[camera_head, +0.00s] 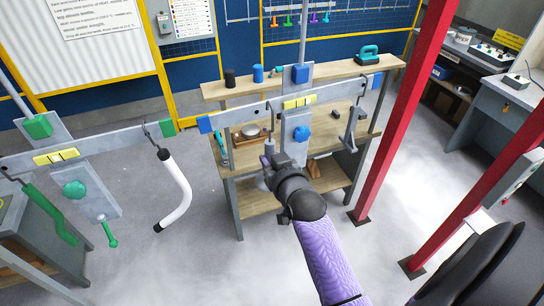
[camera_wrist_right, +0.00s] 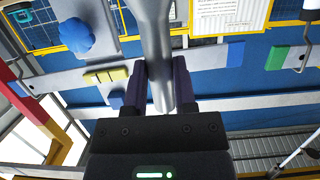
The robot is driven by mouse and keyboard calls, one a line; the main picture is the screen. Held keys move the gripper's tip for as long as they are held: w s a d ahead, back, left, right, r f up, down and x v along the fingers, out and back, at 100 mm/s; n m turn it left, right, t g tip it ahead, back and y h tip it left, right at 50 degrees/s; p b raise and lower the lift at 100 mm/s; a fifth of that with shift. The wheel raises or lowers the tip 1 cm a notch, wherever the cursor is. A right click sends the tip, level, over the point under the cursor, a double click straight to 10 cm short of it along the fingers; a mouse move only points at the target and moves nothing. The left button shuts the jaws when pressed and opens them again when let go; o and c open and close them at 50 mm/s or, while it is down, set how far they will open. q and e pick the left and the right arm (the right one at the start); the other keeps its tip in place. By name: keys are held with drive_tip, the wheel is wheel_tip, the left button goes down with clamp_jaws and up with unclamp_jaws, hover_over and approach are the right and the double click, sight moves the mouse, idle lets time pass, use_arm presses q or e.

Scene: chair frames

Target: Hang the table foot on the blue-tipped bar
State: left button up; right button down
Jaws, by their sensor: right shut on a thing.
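The blue-tipped bar (camera_head: 245,115) runs across the head view, with a blue block at its left end (camera_head: 205,124) and another at its right end (camera_head: 377,80). Hooks hang from it. My right gripper (camera_head: 272,163) is below and in front of the bar. In the right wrist view my gripper (camera_wrist_right: 160,88) is shut on a grey, tube-like table foot (camera_wrist_right: 154,35), which stands between both fingers. In the head view the arm and gripper hide much of the foot. I cannot tell whether it touches a hook. My left gripper does not show.
A green-tipped bar (camera_head: 95,143) continues to the left, with a white bent tube (camera_head: 176,192) and a green part (camera_head: 50,212) hanging there. A grey part (camera_head: 351,128) hangs near the right end. A wooden shelf unit (camera_head: 345,68) stands behind; a red post (camera_head: 402,110) rises at right.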

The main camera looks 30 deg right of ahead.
drive_tip(key=w+d+f+b, duration=0.1)
drive_tip(key=w+f+b, duration=0.3)
drive_tip(key=w+b, duration=0.1)
drive_tip(key=shift+d, duration=0.25)
drive_tip(key=shift+w, duration=0.15)
drive_tip(key=shift+r, duration=0.1)
idle(0.3)
idle(0.5)
